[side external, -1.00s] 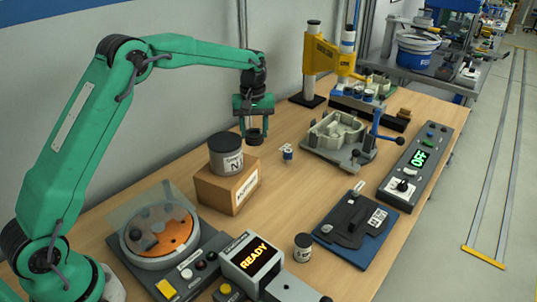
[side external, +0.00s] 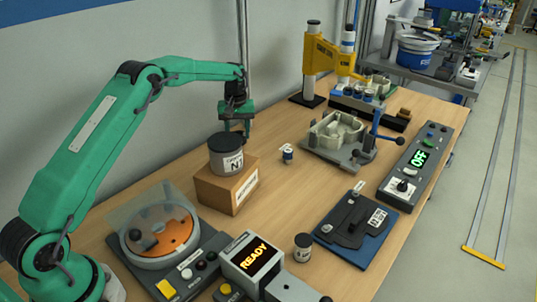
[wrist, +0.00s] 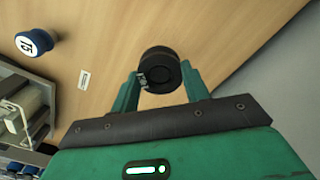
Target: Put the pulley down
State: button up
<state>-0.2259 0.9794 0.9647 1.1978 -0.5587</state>
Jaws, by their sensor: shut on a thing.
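My gripper (side external: 238,128) is over the back part of the wooden bench, behind the grey can with the black lid. In the wrist view its two green fingers (wrist: 158,90) are shut on the pulley (wrist: 160,68), a dark, round, grooved piece. The pulley's round face shows between the fingertips, over or near the bare wood. In the side view the pulley is mostly hidden behind the can and the fingers. I cannot tell whether it touches the bench.
The can (side external: 226,158) stands on a cardboard box (side external: 228,187) in front of my gripper. A small blue-and-white knob-like piece (side external: 287,154) stands to the right and shows in the wrist view (wrist: 35,42). A grey fixture (side external: 338,140) is farther right. Bare wood lies between.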

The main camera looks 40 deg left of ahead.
jog(key=shift+f, duration=1.95)
jog(key=shift+f, duration=0.15)
jog(key=o, duration=1)
jog(key=shift+o, duration=0.2)
notch_tip(320, 180, up, 11)
jog(key=shift+r, duration=0.65)
